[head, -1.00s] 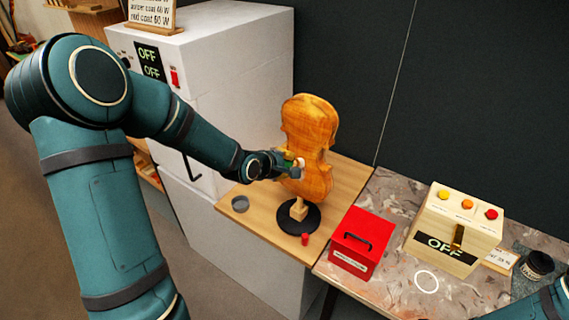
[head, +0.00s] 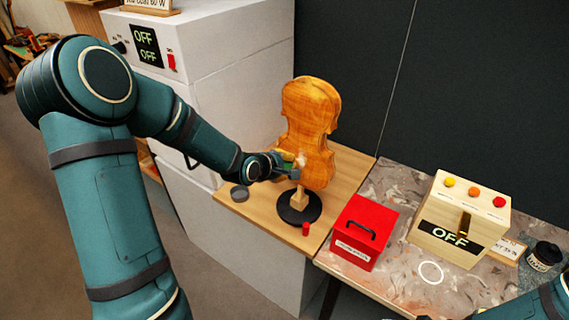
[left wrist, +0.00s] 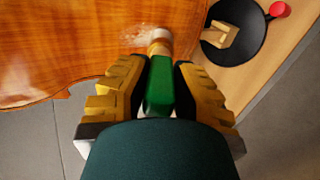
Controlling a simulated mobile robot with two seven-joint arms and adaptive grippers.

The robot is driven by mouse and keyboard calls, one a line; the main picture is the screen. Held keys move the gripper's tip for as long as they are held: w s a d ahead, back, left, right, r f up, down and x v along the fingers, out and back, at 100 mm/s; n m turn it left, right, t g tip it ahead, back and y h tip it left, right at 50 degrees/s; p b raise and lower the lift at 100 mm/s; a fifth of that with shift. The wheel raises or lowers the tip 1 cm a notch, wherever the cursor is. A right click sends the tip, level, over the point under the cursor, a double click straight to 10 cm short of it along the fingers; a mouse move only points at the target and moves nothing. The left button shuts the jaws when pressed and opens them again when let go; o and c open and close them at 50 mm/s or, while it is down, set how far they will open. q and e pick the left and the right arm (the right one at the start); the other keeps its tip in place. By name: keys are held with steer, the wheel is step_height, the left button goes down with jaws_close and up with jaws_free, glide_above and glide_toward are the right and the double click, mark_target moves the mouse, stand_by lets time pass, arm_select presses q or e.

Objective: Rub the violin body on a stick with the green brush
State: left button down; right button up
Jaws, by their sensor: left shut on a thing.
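The violin body (head: 311,108) stands upright on a short wooden stick (head: 299,199) set in a round black base. My left gripper (head: 289,165) is beside the lower left part of the violin body. In the left wrist view my left gripper (left wrist: 160,88) is shut on the green brush (left wrist: 159,86). The brush's tip points at the violin body (left wrist: 70,45) and appears to touch it, where a pale, whitish patch shows on the varnished wood. My right gripper is out of view; only part of that arm shows at the lower right.
A grey round lid or dish (head: 239,193) and a small red cylinder (head: 306,229) are on the wooden board (head: 345,180). A red box (head: 362,232) and a wooden switch box marked OFF (head: 460,215) stand to the right. A white cabinet (head: 225,60) stands behind my left arm.

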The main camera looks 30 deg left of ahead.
arm_select(q)
steer(key=shift+a+r+p, duration=0.15)
steer(key=shift+r+p, duration=2.95)
steer(key=shift+r, duration=0.05)
steer(key=shift+w+f+b, duration=0.15)
steer(key=shift+f+b, duration=1.1)
steer(key=shift+f, duration=0.3)
step_height(320, 180, down, 6)
steer(key=b, duration=0.4)
steer(key=s+p, duration=0.1)
steer(key=s, duration=0.5)
steer(key=shift+s+a, duration=0.15)
steer(key=shift+a, duration=0.25)
